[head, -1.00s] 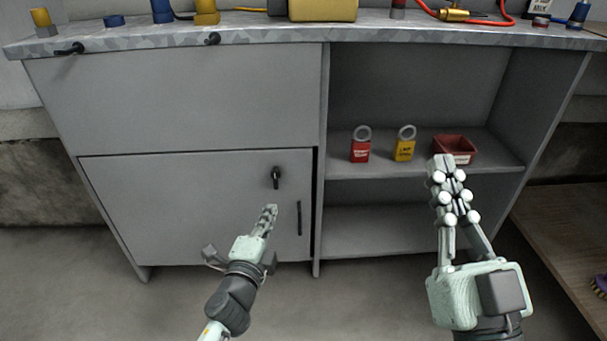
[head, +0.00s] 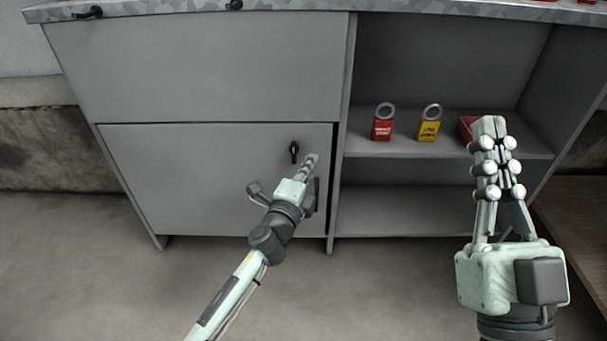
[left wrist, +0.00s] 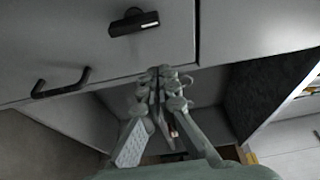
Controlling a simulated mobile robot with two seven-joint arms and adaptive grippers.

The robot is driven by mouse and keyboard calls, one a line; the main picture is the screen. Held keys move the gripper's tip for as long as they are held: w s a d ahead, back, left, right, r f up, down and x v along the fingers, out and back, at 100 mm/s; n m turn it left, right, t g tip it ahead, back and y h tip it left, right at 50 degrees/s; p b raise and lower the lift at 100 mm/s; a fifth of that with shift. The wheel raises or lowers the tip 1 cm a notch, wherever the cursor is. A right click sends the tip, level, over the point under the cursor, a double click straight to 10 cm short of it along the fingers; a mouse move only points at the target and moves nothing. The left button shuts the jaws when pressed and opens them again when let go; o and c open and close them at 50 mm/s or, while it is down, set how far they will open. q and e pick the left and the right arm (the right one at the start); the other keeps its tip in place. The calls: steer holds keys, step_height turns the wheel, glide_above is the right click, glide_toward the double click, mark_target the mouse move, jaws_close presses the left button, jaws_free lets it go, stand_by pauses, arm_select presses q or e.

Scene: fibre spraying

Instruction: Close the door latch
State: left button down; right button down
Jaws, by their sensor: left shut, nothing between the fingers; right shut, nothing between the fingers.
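The grey cabinet door (head: 190,180) has a small black latch (head: 294,151) near its upper right corner; its lever hangs downward in the head view. The latch also shows at the top of the left wrist view (left wrist: 134,21). My left gripper (head: 312,158) is shut and empty, with its fingertips just right of and slightly below the latch, apart from it in the wrist view. A black bar handle (left wrist: 62,84) sits on the door and is partly hidden by the gripper in the head view. My right gripper (head: 488,125) is shut and empty before the open shelves.
A red padlock (head: 383,128) and a yellow padlock (head: 429,130) stand on the upper shelf (head: 360,150). A countertop edge (head: 300,7) overhangs the cabinet. A wooden shelf (head: 580,225) is at far right.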

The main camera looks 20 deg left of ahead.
mark_target(294, 152)
arm_select(q)
steer(key=w, duration=0.3)
steer(key=shift+w+d, duration=0.1)
steer(key=shift+w, duration=0.3)
steer(key=a, duration=0.1)
steer(key=s+a, duration=0.1)
steer(key=shift+a, duration=0.3)
steer(key=shift+s+a, duration=0.2)
steer(key=shift+a, duration=0.4)
arm_select(e)
steer(key=shift+w+f, duration=0.1)
steer(key=shift+w, duration=0.05)
steer(key=shift+f, duration=0.2)
